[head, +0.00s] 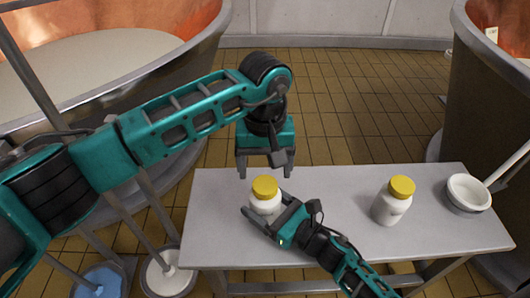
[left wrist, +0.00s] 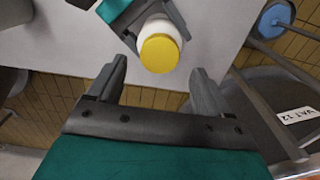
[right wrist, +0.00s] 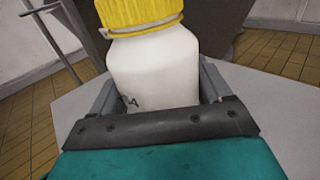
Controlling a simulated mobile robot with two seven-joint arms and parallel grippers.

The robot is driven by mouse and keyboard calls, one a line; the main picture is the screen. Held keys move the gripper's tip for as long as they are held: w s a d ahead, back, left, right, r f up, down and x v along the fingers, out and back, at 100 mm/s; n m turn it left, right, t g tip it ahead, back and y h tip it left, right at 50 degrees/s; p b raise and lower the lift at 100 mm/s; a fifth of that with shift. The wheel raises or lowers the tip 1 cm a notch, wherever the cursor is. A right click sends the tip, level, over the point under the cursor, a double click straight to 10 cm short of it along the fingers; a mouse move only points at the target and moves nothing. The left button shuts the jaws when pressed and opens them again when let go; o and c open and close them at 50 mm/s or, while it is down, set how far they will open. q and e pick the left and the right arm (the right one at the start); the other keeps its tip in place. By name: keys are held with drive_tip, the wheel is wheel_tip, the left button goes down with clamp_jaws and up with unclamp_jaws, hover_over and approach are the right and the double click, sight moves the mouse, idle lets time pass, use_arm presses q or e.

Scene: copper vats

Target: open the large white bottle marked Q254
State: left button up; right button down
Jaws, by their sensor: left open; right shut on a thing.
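A white bottle (head: 264,205) with a yellow cap (head: 265,186) stands upright on the left part of the grey table. My right gripper (head: 262,214) is shut around its body. In the right wrist view the bottle (right wrist: 155,65) fills the jaws; only part of its dark marking, ending in 4, shows. My left gripper (head: 264,172) is open and empty, pointing down just above and behind the cap. In the left wrist view the cap (left wrist: 159,53) lies ahead between the open fingers, not touching them. A second white bottle (head: 391,208) with a yellow cap stands farther right; its label is unreadable.
The table (head: 345,235) is clear between the bottles. A white bowl (head: 468,192) with a rod-like handle sits at the right end. Copper vats (head: 105,90) stand behind left and right. Buckets (head: 168,275) are on the floor at lower left.

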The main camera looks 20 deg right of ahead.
sight(265, 184)
use_arm(q)
drive_tip(key=shift+f, duration=2.2)
